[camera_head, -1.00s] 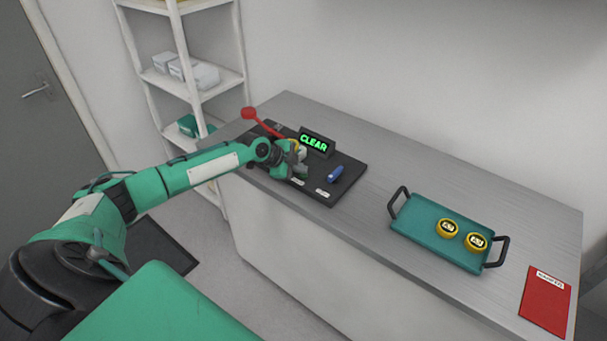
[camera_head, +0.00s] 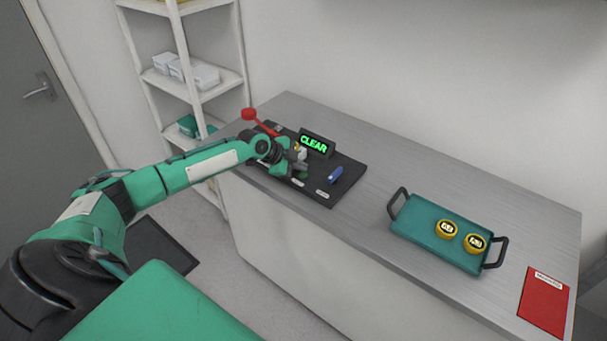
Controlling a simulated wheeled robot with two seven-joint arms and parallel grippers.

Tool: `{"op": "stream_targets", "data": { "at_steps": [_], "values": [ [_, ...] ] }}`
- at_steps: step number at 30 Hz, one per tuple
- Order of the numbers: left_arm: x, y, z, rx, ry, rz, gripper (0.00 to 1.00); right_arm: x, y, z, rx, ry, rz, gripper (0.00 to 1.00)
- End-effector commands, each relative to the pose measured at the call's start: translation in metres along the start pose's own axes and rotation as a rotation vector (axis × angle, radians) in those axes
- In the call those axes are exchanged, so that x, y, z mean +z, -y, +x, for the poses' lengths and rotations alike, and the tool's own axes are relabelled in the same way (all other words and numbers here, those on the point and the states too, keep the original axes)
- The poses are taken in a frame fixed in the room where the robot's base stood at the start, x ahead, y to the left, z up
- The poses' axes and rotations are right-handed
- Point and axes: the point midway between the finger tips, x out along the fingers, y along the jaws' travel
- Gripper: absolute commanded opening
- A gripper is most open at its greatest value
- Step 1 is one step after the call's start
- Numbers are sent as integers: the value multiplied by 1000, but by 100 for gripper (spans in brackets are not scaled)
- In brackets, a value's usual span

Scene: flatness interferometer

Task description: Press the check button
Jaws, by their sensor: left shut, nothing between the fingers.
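The interferometer's black base (camera_head: 346,185) sits at the left part of the grey counter. Its small display (camera_head: 316,144) reads CLEAR in green letters. A red-ended lever (camera_head: 249,114) stands at the back left of the base. A blue part (camera_head: 336,174) lies on the base's right side. My left gripper (camera_head: 302,171) is shut and empty, low over the front middle of the base. A green piece shows just under its fingertips; I cannot tell if they touch it. No check button can be made out clearly. My right gripper is not in view.
A teal tray (camera_head: 412,231) with black handles holds two yellow round pieces (camera_head: 446,229) at the right of the counter (camera_head: 375,160). A red labelled mat (camera_head: 544,300) lies at the far right. A white shelf rack (camera_head: 205,85) stands behind left.

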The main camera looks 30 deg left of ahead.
Motion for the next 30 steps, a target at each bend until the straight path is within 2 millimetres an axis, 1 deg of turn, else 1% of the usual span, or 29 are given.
{"op": "stream_targets", "data": {
  "at_steps": [5,16,30],
  "values": [
    [-6,6,-8,-2,0,1,0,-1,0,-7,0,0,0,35],
    [-25,25,-34,-1,-1,0,0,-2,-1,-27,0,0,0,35],
    [-25,26,-35,-1,0,0,0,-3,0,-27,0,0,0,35]
  ]
}}
